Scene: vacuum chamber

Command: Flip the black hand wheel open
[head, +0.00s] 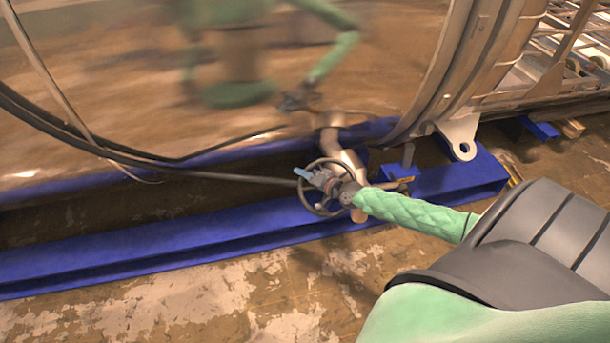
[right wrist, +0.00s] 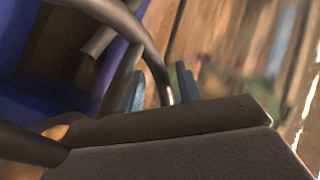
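The black hand wheel (head: 303,204) is a thin ring on a pipe fitting (head: 345,155) at the lower side of the shiny tank. My right gripper (head: 305,175) reaches in from the right and lies across the wheel, covering part of it. In the right wrist view the wheel's dark curved rim (right wrist: 153,60) passes down between the two blue-grey fingers of my right gripper (right wrist: 161,88). The fingers stand apart, with a visible gap beside the rim. My left gripper is not in view.
A blue steel beam frame (head: 180,245) runs below the tank (head: 130,90). Black cables (head: 215,177) hang at left. A metal lug (head: 460,138) stands at right. The tank mirrors my body. The stained floor (head: 220,310) in front is clear.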

